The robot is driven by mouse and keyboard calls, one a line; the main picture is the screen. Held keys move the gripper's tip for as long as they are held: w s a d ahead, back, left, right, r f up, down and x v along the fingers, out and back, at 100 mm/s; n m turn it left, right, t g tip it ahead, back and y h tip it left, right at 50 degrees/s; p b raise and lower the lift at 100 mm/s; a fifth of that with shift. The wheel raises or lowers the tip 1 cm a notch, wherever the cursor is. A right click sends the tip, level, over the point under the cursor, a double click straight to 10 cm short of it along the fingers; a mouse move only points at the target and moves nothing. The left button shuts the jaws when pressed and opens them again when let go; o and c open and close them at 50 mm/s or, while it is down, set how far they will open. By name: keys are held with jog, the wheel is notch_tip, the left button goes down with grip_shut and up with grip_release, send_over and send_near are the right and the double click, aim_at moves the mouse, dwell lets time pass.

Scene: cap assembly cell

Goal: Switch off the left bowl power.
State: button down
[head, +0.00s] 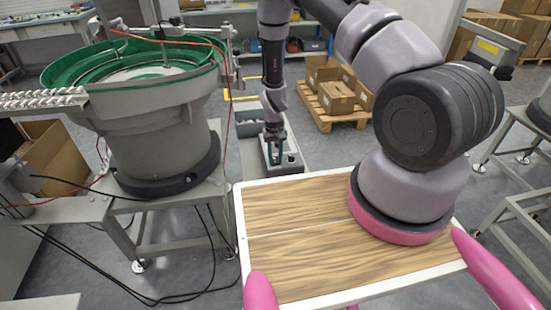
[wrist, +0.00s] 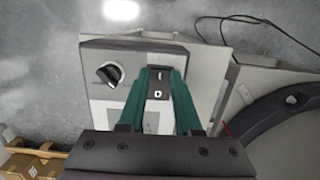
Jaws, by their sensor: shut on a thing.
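The left bowl feeder (head: 155,110), grey with a green rim, stands at the left in the head view. A pale control box (head: 297,168) is to the right of its stand. My gripper (head: 273,158) reaches down to the box. In the wrist view its green fingers (wrist: 160,75) are on either side of the black switch, shut on it. Their exact contact is partly hidden.
A wood-topped table (head: 310,240) with a white edge is in front, with my arm's base on it. Cardboard boxes on a pallet (head: 345,117) stand behind the control box. The feeder's dark round base (wrist: 285,120) is close at the right in the wrist view. Cables lie on the floor.

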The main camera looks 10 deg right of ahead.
jog(key=shift+w+r+g, duration=0.1)
jog(key=shift+w+g, duration=0.15)
jog(key=shift+g, duration=0.65)
jog(key=c, duration=0.6)
grip_release()
jog(key=v, duration=1.1)
